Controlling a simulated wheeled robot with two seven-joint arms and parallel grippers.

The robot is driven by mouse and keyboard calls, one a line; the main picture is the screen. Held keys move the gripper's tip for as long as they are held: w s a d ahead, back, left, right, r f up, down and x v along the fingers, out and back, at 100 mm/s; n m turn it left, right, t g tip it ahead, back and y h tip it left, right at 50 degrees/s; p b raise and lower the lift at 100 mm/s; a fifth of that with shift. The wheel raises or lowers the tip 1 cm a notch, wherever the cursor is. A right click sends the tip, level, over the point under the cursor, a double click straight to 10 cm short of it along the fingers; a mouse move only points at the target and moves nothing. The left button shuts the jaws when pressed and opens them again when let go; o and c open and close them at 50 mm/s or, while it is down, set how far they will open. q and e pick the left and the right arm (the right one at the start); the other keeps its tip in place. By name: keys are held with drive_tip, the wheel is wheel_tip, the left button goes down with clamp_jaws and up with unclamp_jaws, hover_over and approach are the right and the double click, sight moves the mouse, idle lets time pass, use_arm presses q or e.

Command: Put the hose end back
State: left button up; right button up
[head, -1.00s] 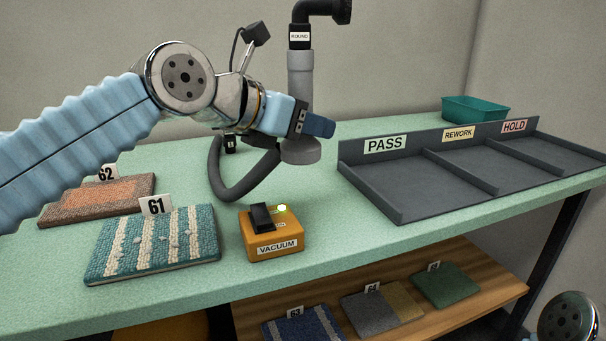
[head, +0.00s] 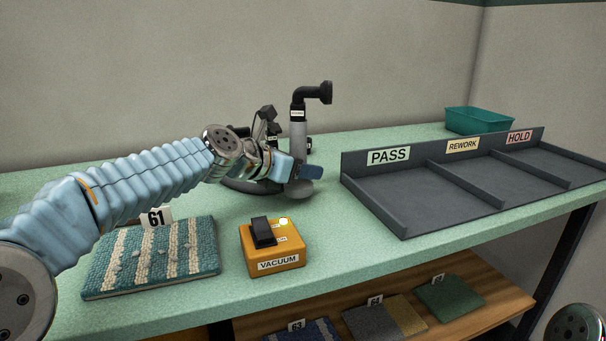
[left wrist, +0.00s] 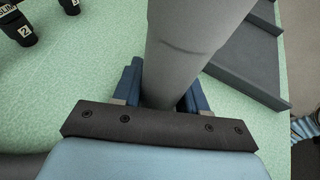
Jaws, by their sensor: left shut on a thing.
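The hose end is a grey tube (head: 298,137) with a black elbow on top and a small label near its upper end. It stands about upright at the back of the green table. My left gripper (head: 308,172) is shut around its lower part. In the left wrist view the grey tube (left wrist: 190,45) passes between the blue fingers of the left gripper (left wrist: 163,88). The dark hose (head: 250,186) shows partly behind my gripper. I cannot tell whether the tube's foot touches the table. My right gripper is out of view.
Black nozzles (left wrist: 22,28) stand at the back left of the tube. An orange VACUUM box (head: 275,248) with a lit lamp and carpet sample 61 (head: 150,255) lie in front. The grey sorting tray (head: 400,208) is to the right, with a teal bin (head: 478,121) behind it.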

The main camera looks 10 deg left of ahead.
use_arm(q)
drive_tip(key=shift+f, duration=0.55)
drive_tip(key=o, duration=1.1)
drive_tip(key=shift+f, duration=0.15)
drive_tip(key=shift+s+a+r, duration=0.15)
drive_tip(key=shift+s+r, duration=0.1)
drive_tip(key=v, duration=1.1)
drive_tip(key=shift+s+a, duration=0.15)
drive_tip(key=shift+s, duration=0.05)
